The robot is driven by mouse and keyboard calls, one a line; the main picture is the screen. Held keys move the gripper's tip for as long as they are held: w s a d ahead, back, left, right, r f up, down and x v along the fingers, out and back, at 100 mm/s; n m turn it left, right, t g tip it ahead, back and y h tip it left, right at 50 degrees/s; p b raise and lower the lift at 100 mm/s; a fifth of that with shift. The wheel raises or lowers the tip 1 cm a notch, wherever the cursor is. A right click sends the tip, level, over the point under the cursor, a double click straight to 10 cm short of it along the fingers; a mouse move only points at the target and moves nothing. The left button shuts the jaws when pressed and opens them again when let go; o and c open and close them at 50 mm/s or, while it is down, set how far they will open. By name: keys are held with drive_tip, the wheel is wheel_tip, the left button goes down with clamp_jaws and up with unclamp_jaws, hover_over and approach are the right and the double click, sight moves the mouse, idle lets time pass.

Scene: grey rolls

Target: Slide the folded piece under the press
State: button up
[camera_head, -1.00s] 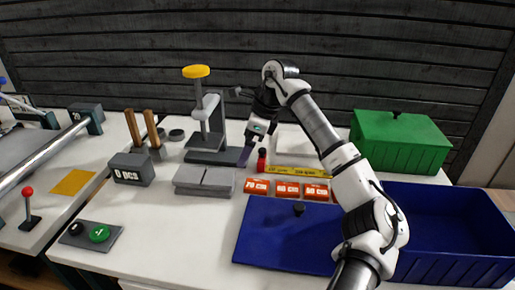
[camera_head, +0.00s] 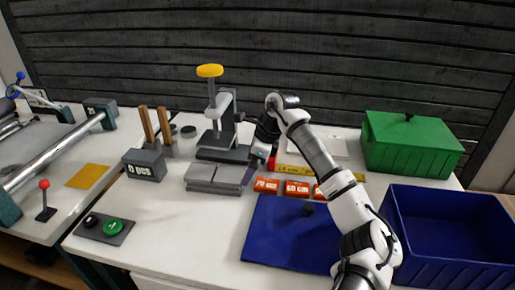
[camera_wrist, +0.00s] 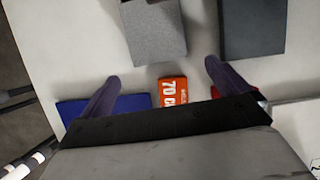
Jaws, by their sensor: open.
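The press (camera_head: 221,125) has a grey column, a yellow knob on top and a dark base plate. In front of it lies a low grey slab (camera_head: 213,178) with a seam. I cannot tell whether this slab is the folded piece or bears it. In the wrist view a speckled light grey block (camera_wrist: 155,30) lies ahead of the fingers, beside the dark press base (camera_wrist: 252,28). My gripper (camera_head: 257,172) is close to the slab's right end; its spread fingers show in the wrist view (camera_wrist: 161,72) with nothing held between them.
Orange length blocks (camera_head: 297,188), a yellow strip (camera_head: 295,169) and a blue mat (camera_head: 290,235) lie right of the slab. A 0 pcs counter block (camera_head: 145,165) stands left. A green box (camera_head: 408,145) and blue bin (camera_head: 450,240) stand right.

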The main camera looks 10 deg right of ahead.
drive_tip(key=shift+p+x, duration=0.45)
drive_tip(key=shift+x, duration=2.7)
